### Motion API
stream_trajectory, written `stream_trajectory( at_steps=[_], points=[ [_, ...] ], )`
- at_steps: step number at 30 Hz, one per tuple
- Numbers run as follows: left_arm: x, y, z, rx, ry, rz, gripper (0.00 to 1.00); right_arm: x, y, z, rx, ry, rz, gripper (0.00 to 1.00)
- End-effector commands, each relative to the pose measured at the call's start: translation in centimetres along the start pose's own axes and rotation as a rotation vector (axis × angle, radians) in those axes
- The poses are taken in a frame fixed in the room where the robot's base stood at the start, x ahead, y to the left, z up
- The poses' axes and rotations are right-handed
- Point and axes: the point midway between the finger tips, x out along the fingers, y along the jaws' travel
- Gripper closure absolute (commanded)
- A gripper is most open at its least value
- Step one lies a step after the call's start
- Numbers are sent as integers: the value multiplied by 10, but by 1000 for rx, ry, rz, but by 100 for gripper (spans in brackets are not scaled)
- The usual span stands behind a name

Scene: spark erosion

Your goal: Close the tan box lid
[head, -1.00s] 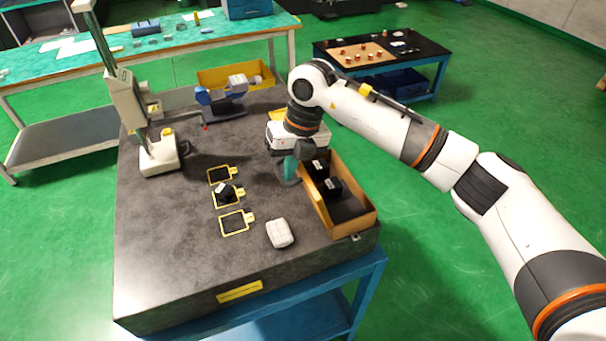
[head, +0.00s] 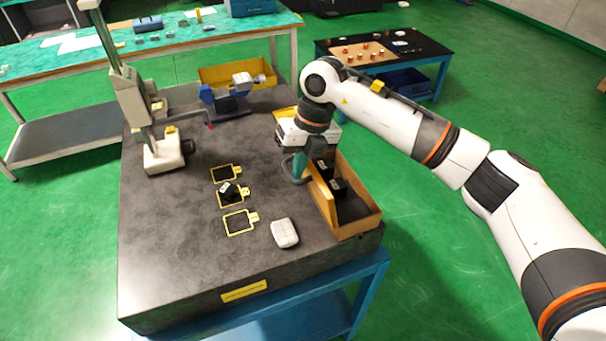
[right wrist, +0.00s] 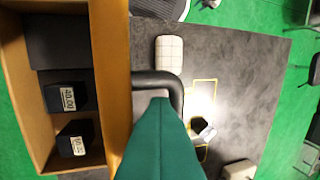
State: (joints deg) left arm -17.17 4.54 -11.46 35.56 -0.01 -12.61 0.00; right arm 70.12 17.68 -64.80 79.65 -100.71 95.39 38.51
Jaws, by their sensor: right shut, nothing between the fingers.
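The tan box (head: 372,222) stands on the right side of the dark granite slab in the head view. Its inside shows, with black blocks (head: 338,187) in it. A tan panel (head: 322,192), which looks like its lid, stands along its left side; it also shows in the right wrist view (right wrist: 110,60). A dark bent bar (right wrist: 158,78) like a handle sticks out from the panel. My right gripper (head: 300,168) is shut and empty, pointing down beside the panel's outer face, close to the bar. Whether it touches is unclear. My left gripper is out of view.
A pale rounded case (head: 285,233) lies left of the box. Several yellow-framed pads (head: 240,222) lie further left, one with a dark block (head: 229,190) on it. A measuring stand (head: 163,152) and a blue device (head: 228,102) stand behind. The slab's front left is clear.

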Motion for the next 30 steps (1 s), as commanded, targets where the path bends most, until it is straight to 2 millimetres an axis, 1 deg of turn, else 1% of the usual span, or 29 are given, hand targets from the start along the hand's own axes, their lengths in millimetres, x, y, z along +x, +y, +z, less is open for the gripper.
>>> stream_trajectory(
  at_steps=[1,3,8,14,24,30],
  points=[
    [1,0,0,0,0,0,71,3,6,-1,6,3,5,100],
    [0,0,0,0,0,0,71,1,8,-2,8,4,6,100],
    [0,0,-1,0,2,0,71,-1,8,-2,8,6,6,100],
    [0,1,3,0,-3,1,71,-4,9,-2,8,7,6,100],
    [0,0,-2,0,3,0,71,-14,24,-1,8,6,6,100],
    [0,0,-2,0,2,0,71,-15,25,-1,7,6,6,100]
  ],
)
